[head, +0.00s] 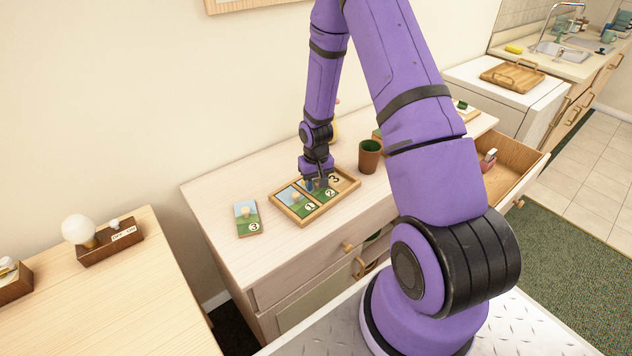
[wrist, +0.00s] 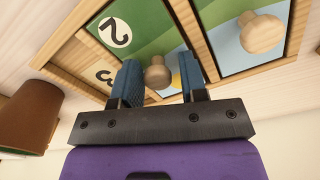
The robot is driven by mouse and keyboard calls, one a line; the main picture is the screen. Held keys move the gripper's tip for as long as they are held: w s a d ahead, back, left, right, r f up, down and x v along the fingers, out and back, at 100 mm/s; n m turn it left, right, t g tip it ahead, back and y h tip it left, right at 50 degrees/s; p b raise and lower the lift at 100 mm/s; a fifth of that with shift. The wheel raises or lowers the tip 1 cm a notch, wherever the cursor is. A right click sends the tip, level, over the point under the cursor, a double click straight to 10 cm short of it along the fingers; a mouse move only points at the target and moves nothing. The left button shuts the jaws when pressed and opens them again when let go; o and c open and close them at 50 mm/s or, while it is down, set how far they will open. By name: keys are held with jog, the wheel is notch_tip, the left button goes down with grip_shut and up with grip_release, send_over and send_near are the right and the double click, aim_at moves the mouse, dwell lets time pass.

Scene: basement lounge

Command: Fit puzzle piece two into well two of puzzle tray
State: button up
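The wooden puzzle tray (head: 290,214) lies on the dresser top. Puzzle piece two (wrist: 115,31), green with a white 2 disc and a wooden knob (wrist: 158,73), lies in the tray's middle well, well two; it looks flat there. Piece one (head: 299,203) lies in the left well in the head view. The right well, marked 3, is empty. My gripper (wrist: 163,80) is over piece two, pointing down. Its blue fingers stand apart on either side of the knob, with a gap visible at each side. In the head view my gripper (head: 318,182) hides part of piece two.
Puzzle piece three (head: 247,217) lies on the dresser left of the tray. A brown cup (head: 370,155) stands close to the tray's right end. An open drawer (head: 511,166) juts out at the right. The dresser top (head: 222,195) is bare around piece three.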

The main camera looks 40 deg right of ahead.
jog(key=shift+o, duration=0.7)
notch_tip(320, 180, up, 12)
jog(key=r, duration=0.1)
notch_tip(320, 180, up, 11)
jog(key=t, duration=0.1)
send_over(316, 181)
jog(key=s+a, duration=0.2)
jog(key=a, duration=0.1)
jog(key=s+a+r+n+t+h, duration=0.1)
jog(key=s+a+r, duration=0.15)
jog(key=r, duration=0.25)
jog(key=s+a+r, duration=0.2)
jog(key=s+r, duration=0.2)
jog(key=r, duration=0.1)
jog(key=s+a+r+n+t, duration=0.1)
jog(key=s+a+r, duration=0.1)
jog(key=s+r, duration=0.3)
jog(key=s+a+r+t+y, duration=0.1)
jog(key=s+r, duration=0.4)
jog(key=s, duration=0.7)
jog(key=shift+s+a+r+n+t, duration=0.4)
jog(key=shift+a+t, duration=0.2)
jog(key=shift+a, duration=0.6)
